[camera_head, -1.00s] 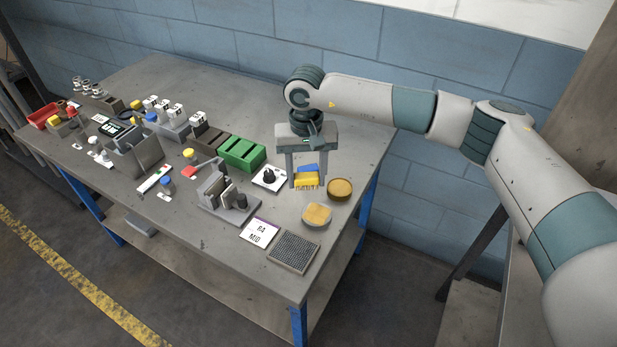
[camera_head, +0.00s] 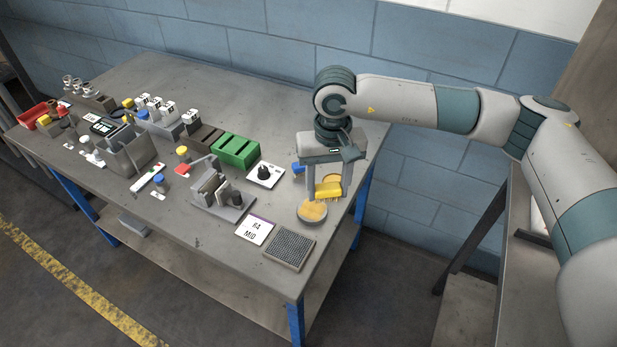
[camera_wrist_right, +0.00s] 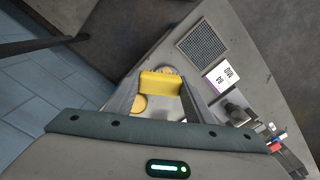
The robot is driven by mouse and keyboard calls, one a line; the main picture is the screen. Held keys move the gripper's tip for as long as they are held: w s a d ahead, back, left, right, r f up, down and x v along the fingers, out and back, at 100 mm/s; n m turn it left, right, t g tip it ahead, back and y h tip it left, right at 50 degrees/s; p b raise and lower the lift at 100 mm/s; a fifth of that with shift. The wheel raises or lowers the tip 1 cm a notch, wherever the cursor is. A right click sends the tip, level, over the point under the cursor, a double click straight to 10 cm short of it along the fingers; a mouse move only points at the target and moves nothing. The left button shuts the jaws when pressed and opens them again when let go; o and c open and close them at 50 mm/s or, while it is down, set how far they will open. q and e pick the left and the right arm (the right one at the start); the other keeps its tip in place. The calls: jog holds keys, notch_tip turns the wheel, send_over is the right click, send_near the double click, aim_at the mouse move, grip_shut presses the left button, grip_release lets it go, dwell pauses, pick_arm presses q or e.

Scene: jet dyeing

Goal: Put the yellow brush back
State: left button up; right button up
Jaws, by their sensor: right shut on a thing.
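My right gripper (camera_head: 326,192) is shut on the yellow brush (camera_head: 328,188). The brush is between the fingers, over the right end of the bench, just behind a round dish with a yellowish filling (camera_head: 311,211). The wrist view also shows the yellow brush (camera_wrist_right: 160,84) across the fingers of the right gripper (camera_wrist_right: 158,95). I cannot tell how high it is above the bench. A blue item (camera_head: 298,169) lies behind the left finger, partly hidden. A round yellow piece (camera_wrist_right: 138,104) shows beside the brush in the wrist view. My left gripper is not in view.
A grey mesh mat (camera_head: 289,249) and a white card (camera_head: 255,231) lie at the bench's front right. A white plate with a black knob (camera_head: 265,174), a green box (camera_head: 235,150) and a metal stand (camera_head: 221,201) are to the left. The bench (camera_head: 190,236) has bare space in front.

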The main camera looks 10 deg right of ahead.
jog(key=s+d+r, duration=0.1)
jog(key=s+d, duration=0.4)
jog(key=s, duration=0.5)
jog(key=shift+s+d+r+n+b, duration=0.2)
jog(key=shift+s+r+n+b, duration=0.1)
jog(key=shift+r, duration=0.05)
jog(key=shift+d, duration=0.1)
